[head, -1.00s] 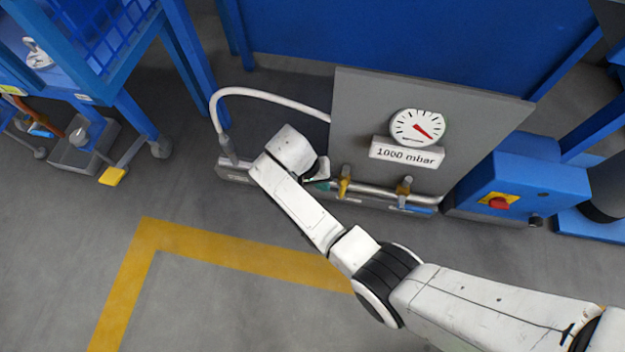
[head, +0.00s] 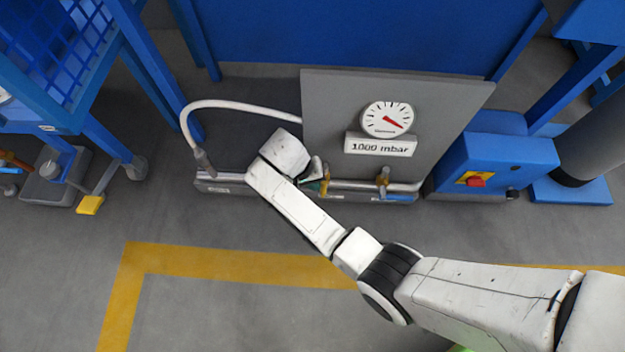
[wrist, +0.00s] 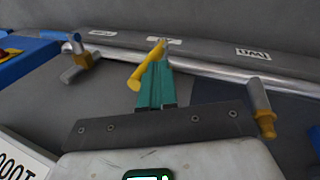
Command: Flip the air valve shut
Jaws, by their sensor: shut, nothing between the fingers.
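The pipe (wrist: 205,72) carries several valves. A yellow lever (wrist: 148,66) shows in the middle of the wrist view and, partly hidden, in the head view (head: 326,178). My gripper (wrist: 158,70) has green fingers shut with nothing between them, right beside the yellow lever; I cannot tell whether they touch. In the head view my gripper (head: 314,186) is partly hidden by my wrist. I cannot read which is the air valve.
A grey panel (head: 440,125) behind the pipe bears a gauge (head: 387,119) and a sign (head: 380,145) reading 1000 mbar. A blue box with a red knob (head: 497,165) stands right. A white hose (head: 240,104) arches left. The floor in front is open.

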